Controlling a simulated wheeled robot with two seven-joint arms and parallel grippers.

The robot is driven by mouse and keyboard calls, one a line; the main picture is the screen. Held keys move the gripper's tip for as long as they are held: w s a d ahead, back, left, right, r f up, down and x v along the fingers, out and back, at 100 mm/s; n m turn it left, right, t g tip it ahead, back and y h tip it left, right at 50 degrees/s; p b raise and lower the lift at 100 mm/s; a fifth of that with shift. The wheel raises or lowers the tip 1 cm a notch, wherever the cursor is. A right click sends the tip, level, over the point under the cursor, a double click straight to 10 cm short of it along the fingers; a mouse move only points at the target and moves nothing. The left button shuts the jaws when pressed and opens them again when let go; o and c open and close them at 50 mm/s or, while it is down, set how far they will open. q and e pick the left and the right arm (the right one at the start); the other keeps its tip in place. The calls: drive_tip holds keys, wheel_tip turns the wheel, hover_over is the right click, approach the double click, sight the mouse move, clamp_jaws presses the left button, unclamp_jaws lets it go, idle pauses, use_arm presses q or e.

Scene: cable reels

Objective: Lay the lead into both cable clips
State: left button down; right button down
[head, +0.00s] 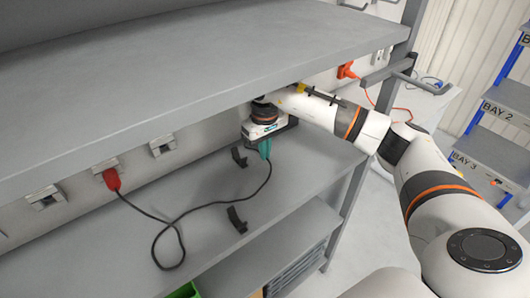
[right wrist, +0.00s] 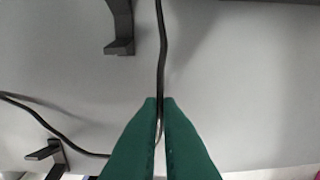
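The black lead (head: 184,232) runs from a red plug (head: 111,179) in a wall socket, over the grey shelf in a loop, to my right gripper (head: 265,150). Two black clips stand on the shelf: one at the back (head: 239,157) and one near the front edge (head: 237,220). The lead is in neither clip. In the right wrist view, my green fingers (right wrist: 160,102) are closed around the lead (right wrist: 162,55), apart from both clips, one at the top (right wrist: 120,28) and one at lower left (right wrist: 47,154). My left gripper is not in view.
A large grey upper shelf (head: 180,75) overhangs the work shelf (head: 205,255). Empty wall sockets (head: 162,146) line the back wall. An orange plug (head: 346,70) with an orange cord is at the right. Shelves marked BAY stand at far right.

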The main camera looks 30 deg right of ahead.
drive_tip(key=shift+r, duration=0.45)
drive_tip(key=shift+w+a+m, duration=1.7)
drive_tip(key=shift+a+m, duration=0.1)
drive_tip(key=shift+m, duration=0.4)
drive_tip(key=shift+w+a+m+b, duration=0.5)
drive_tip(key=shift+w+a+m, duration=1.3)
drive_tip(key=shift+m, duration=0.5)
drive_tip(key=shift+s, duration=0.1)
